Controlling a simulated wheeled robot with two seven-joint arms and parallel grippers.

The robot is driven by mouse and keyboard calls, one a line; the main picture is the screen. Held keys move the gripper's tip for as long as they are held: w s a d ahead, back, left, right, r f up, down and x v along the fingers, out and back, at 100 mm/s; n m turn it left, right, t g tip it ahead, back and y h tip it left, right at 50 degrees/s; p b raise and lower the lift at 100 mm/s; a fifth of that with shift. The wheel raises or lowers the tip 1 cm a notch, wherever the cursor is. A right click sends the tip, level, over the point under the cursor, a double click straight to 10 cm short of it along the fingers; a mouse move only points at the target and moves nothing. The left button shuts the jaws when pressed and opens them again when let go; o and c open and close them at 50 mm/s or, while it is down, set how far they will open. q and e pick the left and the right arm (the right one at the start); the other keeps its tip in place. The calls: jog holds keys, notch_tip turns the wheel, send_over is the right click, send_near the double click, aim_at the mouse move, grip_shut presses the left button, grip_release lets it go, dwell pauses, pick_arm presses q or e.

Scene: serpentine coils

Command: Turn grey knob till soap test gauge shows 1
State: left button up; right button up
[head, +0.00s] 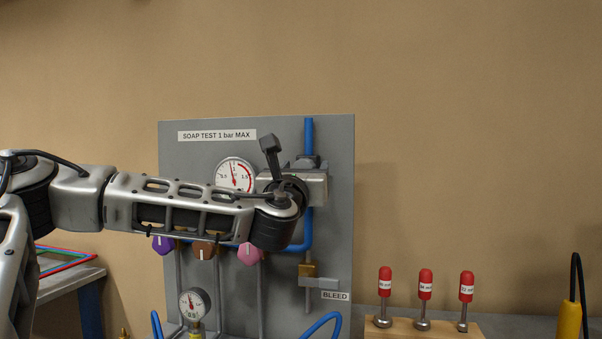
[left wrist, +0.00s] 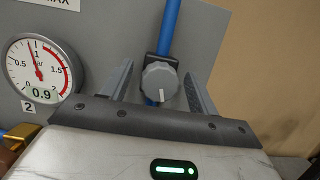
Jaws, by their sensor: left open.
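The grey knob (left wrist: 160,82) sits on a blue pipe in the left wrist view, with a pale mark pointing down. My left gripper (left wrist: 158,70) is open, one finger on each side of the knob; I see gaps and cannot tell how deep the fingers reach. In the head view my left gripper (head: 306,185) is at the panel and hides the knob. The soap test gauge (head: 235,175) is partly covered by my arm. In the left wrist view the gauge (left wrist: 40,68) reads 0.9, its needle just short of 1. My right gripper is out of view.
The grey panel (head: 335,235) also carries purple (head: 163,244), brown (head: 203,250) and pink (head: 250,254) knobs below my arm. A lower gauge (head: 194,304) and a bleed valve (head: 315,282) are near. Red-handled tools (head: 425,285) stand in a wooden block at right.

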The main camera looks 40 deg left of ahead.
pick_arm(q)
jog(key=c, duration=1.2)
jog(key=m, duration=0.1)
jog(key=m+h+p, duration=0.1)
jog(key=shift+r+m, duration=0.2)
jog(key=shift+m, duration=0.1)
jog(key=shift+f+m+t+h, duration=0.2)
jog(key=shift+m+t+h, duration=0.15)
jog(key=shift+m, duration=0.55)
jog(key=shift+m+h, duration=0.25)
jog(key=shift+m, duration=0.15)
jog(key=o, duration=1.3)
jog(key=shift+c, duration=0.2)
